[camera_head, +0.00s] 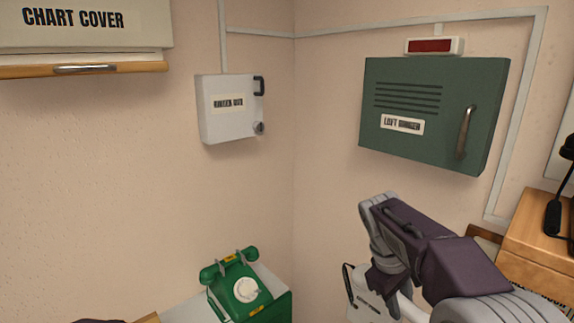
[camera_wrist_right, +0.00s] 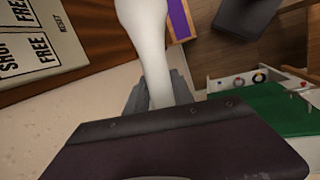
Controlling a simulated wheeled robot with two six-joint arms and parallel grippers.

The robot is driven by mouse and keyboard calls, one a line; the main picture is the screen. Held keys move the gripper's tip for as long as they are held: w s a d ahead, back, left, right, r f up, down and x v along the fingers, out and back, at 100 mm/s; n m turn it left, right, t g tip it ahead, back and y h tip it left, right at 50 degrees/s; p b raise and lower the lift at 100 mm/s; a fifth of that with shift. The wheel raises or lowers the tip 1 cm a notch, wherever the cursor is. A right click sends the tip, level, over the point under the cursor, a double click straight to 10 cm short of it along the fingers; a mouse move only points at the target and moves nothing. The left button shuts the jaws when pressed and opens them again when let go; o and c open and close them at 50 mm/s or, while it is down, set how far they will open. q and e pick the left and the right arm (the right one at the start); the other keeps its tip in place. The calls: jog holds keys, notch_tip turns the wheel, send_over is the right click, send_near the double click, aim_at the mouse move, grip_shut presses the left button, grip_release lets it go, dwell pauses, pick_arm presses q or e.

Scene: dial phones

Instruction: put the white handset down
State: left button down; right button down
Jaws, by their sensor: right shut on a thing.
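My right gripper (camera_head: 390,287) hangs at the lower right of the head view, jaws downward. In the wrist view my right gripper (camera_wrist_right: 162,95) is shut on the smooth white handset (camera_wrist_right: 150,45), which runs up out of the top edge, so its upper end is cut off. In the head view the handset is hard to tell from a white, labelled unit (camera_head: 365,300) with a black cord, partly behind the gripper. I cannot tell whether the handset touches anything. My left gripper does not show.
A green dial phone (camera_head: 240,287) with its green handset on top stands at the lower middle. A grey box (camera_head: 230,108) and a green louvred cabinet (camera_head: 432,110) hang on the walls. A wooden unit (camera_head: 535,235) stands at the right. The wall corner between is clear.

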jog(key=s+a+f+m+g+b, duration=0.1)
jog(key=s+a+f+m+b, duration=0.1)
jog(key=f, duration=1.1)
jog(key=s+a+f+m+g+b, duration=0.1)
jog(key=s+a+f+m+b, duration=0.1)
jog(key=f, duration=1.2)
jog(key=shift+s+a+m+b, duration=0.15)
jog(key=shift+a+m+b, duration=0.7)
jog(key=shift+m, duration=0.25)
